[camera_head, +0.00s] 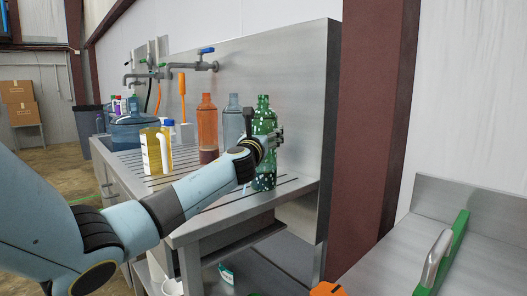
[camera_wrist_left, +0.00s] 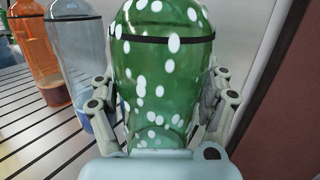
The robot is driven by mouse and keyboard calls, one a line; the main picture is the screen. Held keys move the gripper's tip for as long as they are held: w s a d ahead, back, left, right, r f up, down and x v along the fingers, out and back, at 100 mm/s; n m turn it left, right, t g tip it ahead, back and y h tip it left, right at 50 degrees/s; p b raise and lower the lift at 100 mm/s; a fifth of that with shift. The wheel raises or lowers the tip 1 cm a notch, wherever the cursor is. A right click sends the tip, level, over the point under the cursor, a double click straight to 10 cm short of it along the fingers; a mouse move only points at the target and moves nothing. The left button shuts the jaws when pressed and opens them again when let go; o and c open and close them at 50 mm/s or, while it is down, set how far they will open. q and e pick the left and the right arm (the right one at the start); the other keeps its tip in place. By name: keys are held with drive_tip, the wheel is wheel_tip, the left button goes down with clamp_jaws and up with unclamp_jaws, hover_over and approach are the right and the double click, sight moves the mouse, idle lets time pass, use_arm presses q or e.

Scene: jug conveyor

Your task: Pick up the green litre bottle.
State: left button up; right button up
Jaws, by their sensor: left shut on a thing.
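The green bottle (camera_head: 264,120), with white spots, stands upright near the right end of the slatted metal bench in the head view. My left gripper (camera_head: 262,140) is at its upper body, with the arm reaching in from the left. In the left wrist view the green bottle (camera_wrist_left: 160,70) fills the middle, and the fingers of my left gripper (camera_wrist_left: 160,105) press on it from both sides. Its base appears at or very near the slats; I cannot tell whether it touches. My right gripper is not in view.
An orange bottle (camera_head: 208,125) and a grey-blue bottle (camera_head: 232,120) stand just left of the green one. A yellow jug (camera_head: 156,150) and a blue container (camera_head: 128,131) are farther left. A metal back panel (camera_head: 310,100) rises close behind. A steel counter (camera_head: 480,240) lies at right.

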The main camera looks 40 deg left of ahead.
use_arm(q)
drive_tip(key=shift+r, duration=0.1)
drive_tip(key=shift+r, duration=0.2)
wheel_tip(320, 180, up, 16)
drive_tip(key=p, duration=0.7)
drive_tip(key=shift+r+p, duration=0.1)
drive_tip(key=shift+p, duration=0.25)
drive_tip(key=shift+r, duration=0.65)
drive_tip(key=shift+f, duration=0.1)
